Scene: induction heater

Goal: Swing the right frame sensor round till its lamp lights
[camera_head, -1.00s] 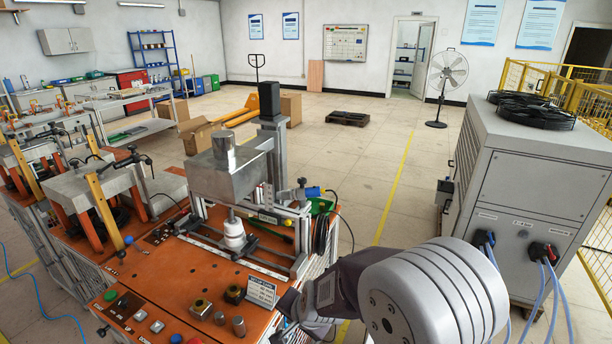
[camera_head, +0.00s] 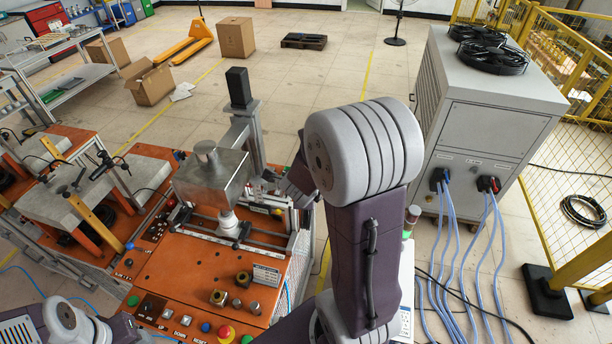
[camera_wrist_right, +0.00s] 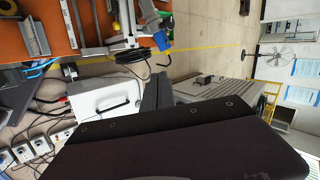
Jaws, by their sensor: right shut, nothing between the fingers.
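The frame sensor, a blue and grey cylinder (camera_wrist_right: 150,18), shows at the top of the right wrist view, beside the metal frame rail (camera_wrist_right: 128,22). A dark cable curls below it. I cannot make out a lit lamp on it. In the head view my right arm and wrist cover its place at the right of the frame. My right gripper (camera_wrist_right: 157,80) is shut and empty; its narrow grey fingers point up toward the sensor, apart from it in the picture. In the head view its fingertips cannot be told clearly. My left gripper is out of view.
The metal block (camera_head: 212,178) sits above a white coil stand on the orange bench (camera_head: 190,265). Buttons and a small sign (camera_head: 266,274) are at the bench front. A grey chiller (camera_head: 490,120) with blue hoses stands right.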

